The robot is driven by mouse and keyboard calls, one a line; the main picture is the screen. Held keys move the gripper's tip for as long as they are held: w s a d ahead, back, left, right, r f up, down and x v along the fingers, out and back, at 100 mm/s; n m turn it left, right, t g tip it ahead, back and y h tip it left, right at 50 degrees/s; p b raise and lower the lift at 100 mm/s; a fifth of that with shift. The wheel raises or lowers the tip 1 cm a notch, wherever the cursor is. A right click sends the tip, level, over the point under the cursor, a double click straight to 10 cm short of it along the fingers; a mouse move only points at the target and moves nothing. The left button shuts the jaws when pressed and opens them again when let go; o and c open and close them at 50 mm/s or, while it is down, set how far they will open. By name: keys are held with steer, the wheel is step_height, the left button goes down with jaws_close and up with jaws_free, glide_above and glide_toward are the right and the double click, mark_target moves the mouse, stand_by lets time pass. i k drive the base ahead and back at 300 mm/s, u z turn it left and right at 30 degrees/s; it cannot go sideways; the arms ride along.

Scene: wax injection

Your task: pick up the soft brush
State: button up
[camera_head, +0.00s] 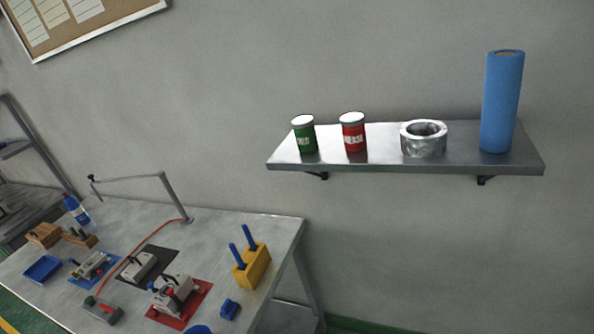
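I cannot make out for certain which object is the soft brush. The workbench (225,232) at the lower left holds several small tools. A yellow block (253,268) near its right end has two upright blue handles (249,237) standing in it; their lower ends are hidden. A wooden holder (88,242) with small dark upright items stands at the bench's left, beside a brown wooden piece (43,235). A small blue object (230,309) lies in front of the yellow block, too small to identify. My gripper is not in view.
Clamped moulds sit on a red mat (197,306), a dark mat (160,262) and a blue mat (85,280). A bent metal arm (135,179) with an orange hose rises behind them. The wall shelf (380,160) holds two cans, a tape roll and a blue roll (502,100).

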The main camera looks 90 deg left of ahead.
mark_target(231, 246)
steer(key=z, duration=0.05)
steer(key=i, duration=0.65)
steer(key=u, duration=3.15)
steer(key=i, duration=0.5)
steer(key=z, duration=0.05)
